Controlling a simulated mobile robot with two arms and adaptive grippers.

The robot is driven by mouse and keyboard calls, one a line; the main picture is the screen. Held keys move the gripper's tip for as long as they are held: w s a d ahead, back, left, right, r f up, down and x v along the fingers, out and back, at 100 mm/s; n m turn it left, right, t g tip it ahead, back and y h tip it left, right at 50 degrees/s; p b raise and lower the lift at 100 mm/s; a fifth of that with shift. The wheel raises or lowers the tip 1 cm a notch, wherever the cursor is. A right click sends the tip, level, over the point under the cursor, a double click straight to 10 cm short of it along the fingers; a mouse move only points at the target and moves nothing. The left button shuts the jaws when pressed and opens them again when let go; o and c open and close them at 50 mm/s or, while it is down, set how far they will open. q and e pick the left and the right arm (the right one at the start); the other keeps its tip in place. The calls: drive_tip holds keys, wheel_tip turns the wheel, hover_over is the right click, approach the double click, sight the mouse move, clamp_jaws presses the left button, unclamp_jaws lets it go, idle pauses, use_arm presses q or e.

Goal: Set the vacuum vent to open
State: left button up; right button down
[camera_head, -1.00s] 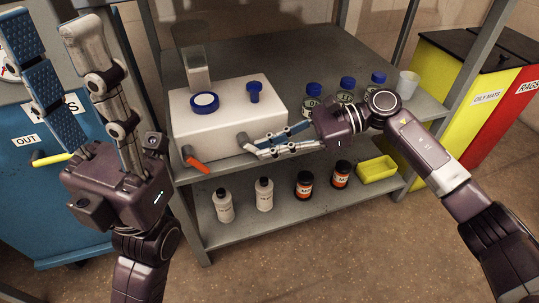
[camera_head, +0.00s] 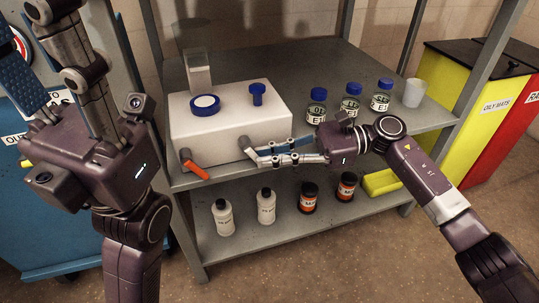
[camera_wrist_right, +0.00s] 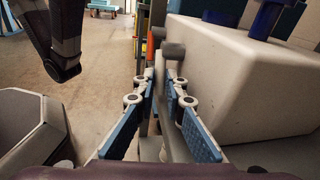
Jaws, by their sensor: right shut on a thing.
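A white box unit (camera_head: 230,128) stands on the shelf top with a blue round cap (camera_head: 205,104) and a blue knob (camera_head: 257,94) on top. Its front has a grey fitting (camera_head: 245,145) and, further left, an orange lever (camera_head: 195,171) slanting down to the right. No label marks which part is the vacuum vent. My right gripper (camera_head: 260,156) is at the grey fitting, shut on a part there that its fingers mostly hide. In the right wrist view the fingers (camera_wrist_right: 163,85) lie along the box front, with a grey stub (camera_wrist_right: 173,52) just beyond. My left gripper (camera_head: 32,45) is raised, open and empty.
Several blue-capped jars (camera_head: 350,102) and a white cup (camera_head: 414,92) stand right of the box. A blue bin (camera_head: 50,235) is left; yellow and red bins (camera_head: 455,115) are right.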

drive_tip(key=c, duration=2.3)
unclamp_jaws()
drive_tip(key=shift+o, duration=0.2)
drive_tip(key=shift+d, duration=0.1)
drive_tip(key=w+d+r, duration=0.1)
drive_tip(key=d, duration=1)
drive_tip(key=shift+w+d, duration=0.25)
drive_tip(key=shift+d, duration=0.1)
drive_tip(key=shift+r, duration=0.15)
